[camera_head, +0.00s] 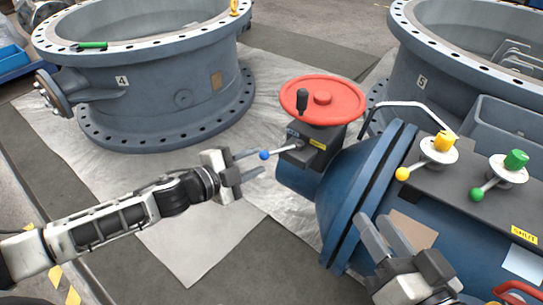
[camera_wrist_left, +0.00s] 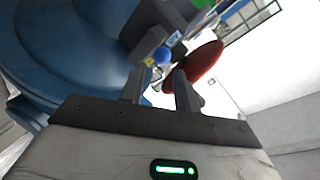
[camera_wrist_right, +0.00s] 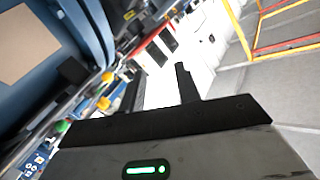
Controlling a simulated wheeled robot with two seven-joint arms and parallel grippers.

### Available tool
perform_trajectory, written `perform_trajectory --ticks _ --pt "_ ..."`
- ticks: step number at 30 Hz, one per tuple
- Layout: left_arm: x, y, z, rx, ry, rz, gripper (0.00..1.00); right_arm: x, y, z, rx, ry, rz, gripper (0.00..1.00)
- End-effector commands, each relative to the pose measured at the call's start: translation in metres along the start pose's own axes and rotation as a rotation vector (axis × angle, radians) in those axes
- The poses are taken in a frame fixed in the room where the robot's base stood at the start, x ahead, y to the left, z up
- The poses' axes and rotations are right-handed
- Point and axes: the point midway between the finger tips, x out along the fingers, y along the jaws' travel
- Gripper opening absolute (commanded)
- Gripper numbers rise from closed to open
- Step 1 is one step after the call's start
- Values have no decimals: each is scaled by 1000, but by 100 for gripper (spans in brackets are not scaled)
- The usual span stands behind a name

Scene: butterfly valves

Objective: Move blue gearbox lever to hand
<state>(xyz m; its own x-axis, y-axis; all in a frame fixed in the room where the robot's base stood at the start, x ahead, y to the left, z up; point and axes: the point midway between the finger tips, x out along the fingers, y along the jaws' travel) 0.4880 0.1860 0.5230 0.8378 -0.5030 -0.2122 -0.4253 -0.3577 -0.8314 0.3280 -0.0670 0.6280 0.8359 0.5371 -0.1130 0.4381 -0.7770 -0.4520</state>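The blue-knobbed gearbox lever (camera_head: 280,151) sticks out to the left from the dark gearbox (camera_head: 318,143) under a red handwheel (camera_head: 322,99). My left gripper (camera_head: 255,164) is open, its two fingers pointing at the lever, with the blue knob close to the fingertips. In the left wrist view the blue knob (camera_wrist_left: 162,56) shows just beyond and between the open fingers (camera_wrist_left: 161,82); whether it is between them in depth I cannot tell. My right gripper (camera_head: 383,235) is open and empty over the blue valve body. The right wrist view also shows its fingers (camera_wrist_right: 157,85) apart.
Yellow (camera_head: 402,174) and green (camera_head: 476,194) knobbed levers stand on the valve's top at right. A bent metal bar (camera_head: 408,104) rises behind the flange. Large grey valve rings (camera_head: 165,100) stand behind. Floor sheeting (camera_head: 215,240) below my left arm is clear.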

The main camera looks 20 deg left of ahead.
Motion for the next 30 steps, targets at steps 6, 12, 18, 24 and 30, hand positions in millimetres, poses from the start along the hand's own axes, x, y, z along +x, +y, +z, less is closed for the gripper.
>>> perform_trajectory --ticks 6,12,18,24,30 --pt "39 0 0 2 2 -3 32 1 -1 2 38 21 -23 33" --pt "58 0 0 1 0 -1 32 2 -2 -8 20 68 -34 33" --pt "63 0 0 1 -1 1 32 4 -4 -16 1 95 -44 33" --pt "62 0 0 0 -1 1 20 3 -4 -14 -4 88 -46 33" --pt "62 0 0 0 -1 0 0 3 -4 -12 -4 82 -46 33"
